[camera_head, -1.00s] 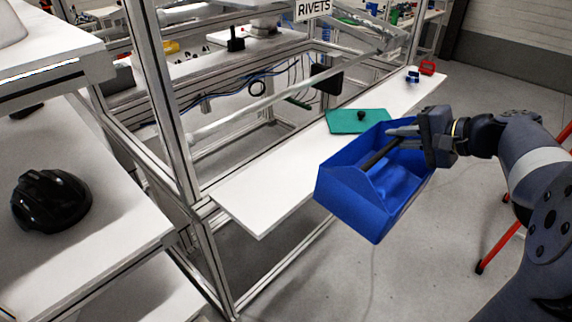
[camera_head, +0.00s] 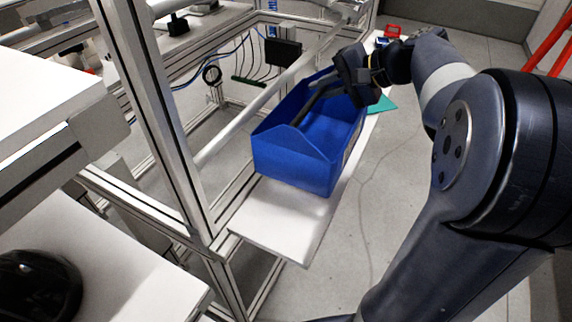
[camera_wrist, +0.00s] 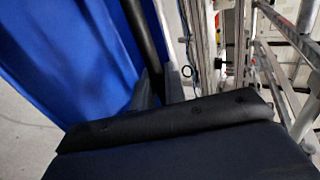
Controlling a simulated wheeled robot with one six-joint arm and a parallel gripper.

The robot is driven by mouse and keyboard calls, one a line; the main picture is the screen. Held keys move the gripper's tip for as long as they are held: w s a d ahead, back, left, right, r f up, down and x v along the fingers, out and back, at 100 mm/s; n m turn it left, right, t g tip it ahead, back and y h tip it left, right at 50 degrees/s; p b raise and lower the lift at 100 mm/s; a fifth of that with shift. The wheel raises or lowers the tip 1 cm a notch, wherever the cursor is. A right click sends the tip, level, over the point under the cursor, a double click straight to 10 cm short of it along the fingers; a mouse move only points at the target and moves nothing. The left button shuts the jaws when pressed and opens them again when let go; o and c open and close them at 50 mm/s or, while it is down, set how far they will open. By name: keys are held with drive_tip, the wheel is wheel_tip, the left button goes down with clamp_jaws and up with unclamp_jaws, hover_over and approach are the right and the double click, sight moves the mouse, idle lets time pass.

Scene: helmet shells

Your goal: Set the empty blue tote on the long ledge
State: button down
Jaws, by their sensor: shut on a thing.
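The blue tote (camera_head: 300,155) is over the white long ledge (camera_head: 280,222) in the head view, roughly level, with its inside empty where it shows. I cannot tell whether its base touches the ledge. My gripper (camera_head: 335,85) is shut on the tote's dark handle bar at the far end. In the wrist view the tote (camera_wrist: 75,50) fills the left side, and the dark bar runs between the fingers of my gripper (camera_wrist: 160,85). The ledge's near end is bare; the tote hides its middle.
A green sheet (camera_head: 382,104) lies on the ledge behind the tote, partly hidden. A red item (camera_head: 392,31) sits at the far end. A metal frame post (camera_head: 150,110) stands left of the tote. A black helmet shell (camera_head: 38,285) is at lower left.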

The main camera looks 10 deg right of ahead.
sight(360, 116)
wheel_tip(360, 116, down, 10)
drive_tip(key=shift+w+a+r, duration=0.1)
idle(0.4)
drive_tip(key=c, duration=1.5)
unclamp_jaws()
drive_tip(key=shift+o, duration=0.2)
drive_tip(key=v, duration=1.2)
drive_tip(key=shift+b, duration=0.3)
drive_tip(key=p+x, duration=0.1)
drive_tip(key=x, duration=1.1)
